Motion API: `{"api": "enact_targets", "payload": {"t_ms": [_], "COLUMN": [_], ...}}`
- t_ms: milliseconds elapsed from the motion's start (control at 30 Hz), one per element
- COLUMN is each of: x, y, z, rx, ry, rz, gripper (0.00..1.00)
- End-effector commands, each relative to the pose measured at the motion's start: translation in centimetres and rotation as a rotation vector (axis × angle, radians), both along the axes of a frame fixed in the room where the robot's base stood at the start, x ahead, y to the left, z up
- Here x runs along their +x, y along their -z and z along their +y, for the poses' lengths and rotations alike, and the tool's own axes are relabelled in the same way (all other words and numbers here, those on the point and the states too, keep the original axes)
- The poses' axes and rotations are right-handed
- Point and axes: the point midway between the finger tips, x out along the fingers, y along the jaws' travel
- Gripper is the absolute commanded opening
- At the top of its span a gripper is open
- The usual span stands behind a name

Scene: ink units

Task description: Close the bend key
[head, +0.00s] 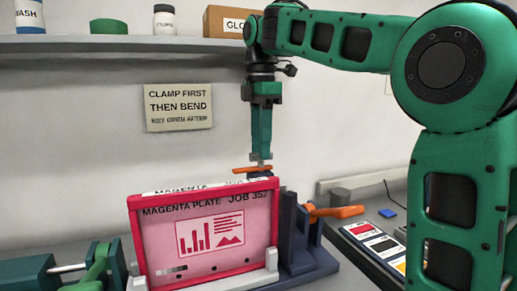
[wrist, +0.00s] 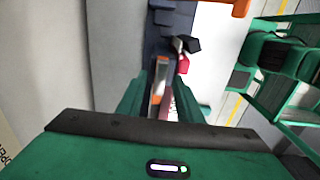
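Two orange handles show in the head view, and I cannot tell for sure which is the bend key. One orange handle (head: 254,169) lies roughly level at the top right of the magenta plate (head: 208,228), just below my gripper (head: 261,157). The other orange handle (head: 336,211) sticks out to the right from the dark blue block (head: 296,240). In the wrist view, my gripper (wrist: 161,98) has its green fingers apart. An orange strip (wrist: 158,90) shows between or beyond them; contact cannot be told. My gripper hides part of the fixture.
The plate stands upright in a pink-red frame with a light grey clamp (head: 270,262) at its lower right. Green bender parts (head: 100,262) are at the lower left. Colour swatches (head: 378,246) lie on the right bench. A shelf (head: 120,43) runs above; a wall sign (head: 178,107) hangs below it.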

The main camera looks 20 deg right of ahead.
Motion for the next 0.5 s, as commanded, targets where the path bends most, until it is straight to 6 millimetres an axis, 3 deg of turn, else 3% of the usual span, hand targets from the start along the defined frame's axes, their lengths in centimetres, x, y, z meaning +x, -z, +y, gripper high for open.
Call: {"api": "enact_targets", "payload": {"t_ms": [400, 500], "x": [0.01, 0.01], "y": [0.77, 0.76], "z": [-0.01, -0.01], "rx": [0.0, 0.0], "ry": [0.0, 0.0], "rz": [-0.001, -0.001], "gripper": [0.33, 0.09]}}
